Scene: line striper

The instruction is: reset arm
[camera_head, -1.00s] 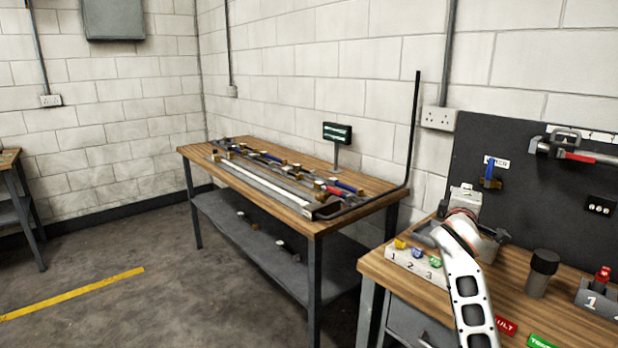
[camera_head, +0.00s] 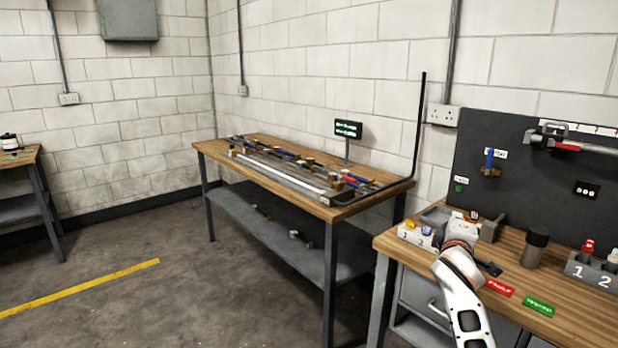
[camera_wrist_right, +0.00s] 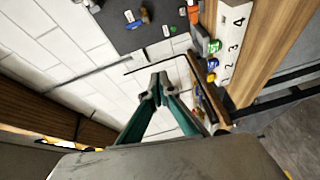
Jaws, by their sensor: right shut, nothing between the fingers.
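My right arm reaches over the near right workbench (camera_head: 560,304) in the head view, its white link rising from the bottom edge. Its wrist (camera_head: 460,252) covers part of a white numbered block (camera_head: 416,236). The fingers of my right gripper (camera_wrist_right: 158,88) show in the right wrist view, teal with dark tips. The tips are together with nothing between them, in front of the wall. The numbered block (camera_wrist_right: 230,48) with coloured pieces is beyond them at the right. My left gripper is not in view.
A dark pegboard (camera_head: 540,180) with a clamp stands behind the near bench. A dark cylinder (camera_head: 534,248) and a grey numbered holder (camera_head: 592,270) stand right of my arm. A long bench (camera_head: 330,205) with a fixture and a small display (camera_head: 348,129) is farther left. The floor is clear.

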